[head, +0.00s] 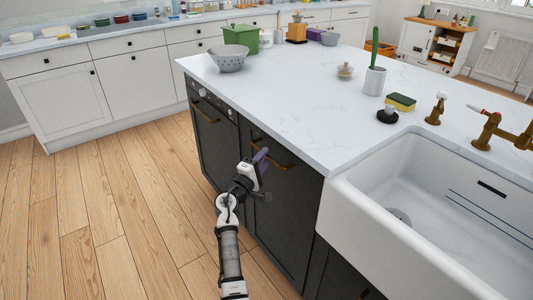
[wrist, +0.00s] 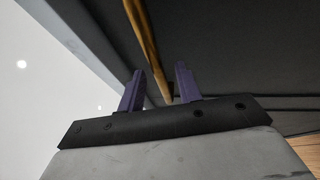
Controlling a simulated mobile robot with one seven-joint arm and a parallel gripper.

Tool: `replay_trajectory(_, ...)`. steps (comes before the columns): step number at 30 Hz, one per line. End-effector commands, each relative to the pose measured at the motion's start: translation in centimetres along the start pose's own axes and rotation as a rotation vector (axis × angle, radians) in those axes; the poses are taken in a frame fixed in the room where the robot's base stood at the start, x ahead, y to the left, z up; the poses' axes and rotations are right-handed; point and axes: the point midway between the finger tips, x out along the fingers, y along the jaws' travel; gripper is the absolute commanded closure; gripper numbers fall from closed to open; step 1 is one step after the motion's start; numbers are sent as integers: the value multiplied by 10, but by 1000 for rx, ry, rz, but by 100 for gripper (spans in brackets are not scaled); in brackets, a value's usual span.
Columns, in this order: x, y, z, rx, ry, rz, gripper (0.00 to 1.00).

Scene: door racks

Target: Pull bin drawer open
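The bin drawer appears to be the dark front (head: 277,205) in the island, with a brass bar handle (head: 285,160) near its top. The front sits flush with the island. My gripper (head: 262,156) is in front of this handle, near its left part. In the wrist view the brass handle (wrist: 143,40) runs down toward the gap between the two purple fingers of my gripper (wrist: 160,88). The fingers are apart. The handle's lower end shows between or just behind them; contact cannot be told.
The white countertop (head: 300,105) overhangs the front. A second dark front (head: 212,145) with a brass handle is to the left. The white sink (head: 410,240) juts out at the right. The wooden floor (head: 120,200) is clear at the left.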

Motion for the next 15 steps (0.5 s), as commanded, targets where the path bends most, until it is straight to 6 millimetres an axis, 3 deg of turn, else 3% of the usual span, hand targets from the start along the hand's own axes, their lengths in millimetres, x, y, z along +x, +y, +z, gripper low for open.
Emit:
replay_trajectory(6, 19, 0, 0, 0, 0, 0, 66)
replay_trajectory(15, 21, 0, 0, 0, 1, 0, 66)
